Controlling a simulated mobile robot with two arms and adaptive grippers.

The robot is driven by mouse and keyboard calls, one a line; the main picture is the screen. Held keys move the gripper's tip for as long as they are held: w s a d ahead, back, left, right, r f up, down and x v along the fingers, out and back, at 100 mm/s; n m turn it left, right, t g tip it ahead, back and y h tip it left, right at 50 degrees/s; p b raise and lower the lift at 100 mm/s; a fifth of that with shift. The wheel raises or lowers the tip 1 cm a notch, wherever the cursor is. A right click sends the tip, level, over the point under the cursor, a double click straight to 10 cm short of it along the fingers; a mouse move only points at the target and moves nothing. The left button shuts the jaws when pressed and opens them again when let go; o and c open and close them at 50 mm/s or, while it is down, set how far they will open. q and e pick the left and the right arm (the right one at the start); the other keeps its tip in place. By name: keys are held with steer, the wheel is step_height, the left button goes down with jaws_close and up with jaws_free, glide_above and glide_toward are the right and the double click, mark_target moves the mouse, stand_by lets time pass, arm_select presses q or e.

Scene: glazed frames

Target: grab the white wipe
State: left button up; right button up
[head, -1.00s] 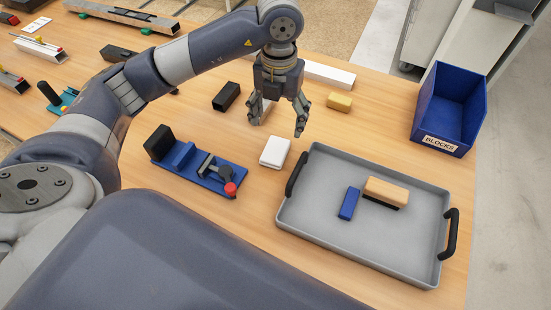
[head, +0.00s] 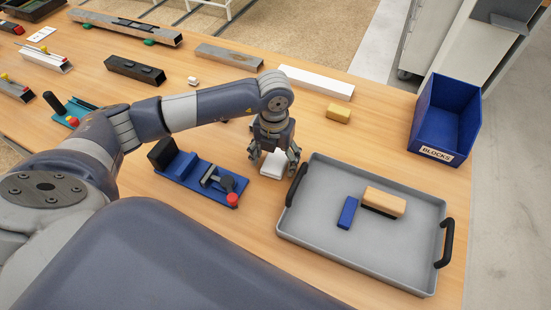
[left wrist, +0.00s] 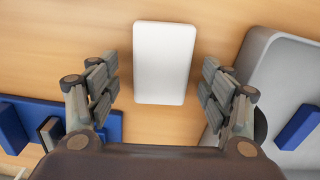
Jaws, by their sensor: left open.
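The white wipe (head: 273,165) is a small white block lying flat on the wooden table, between the blue clamp fixture and the grey tray. In the head view my left gripper (head: 274,168) is right over it and hides part of it. In the left wrist view the white wipe (left wrist: 165,62) shows whole, between and ahead of the two spread fingers of the left gripper (left wrist: 160,92). The left gripper is open and holds nothing. My right gripper is in neither view.
The grey tray (head: 330,245) with black handles stands close on the right, holding a blue block (head: 347,212) and a wood-backed brush (head: 384,201). The blue fixture (head: 195,175) is close on the left.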

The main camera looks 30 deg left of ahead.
arm_select(q)
steer(key=c, duration=1)
steer(key=shift+o, duration=0.2)
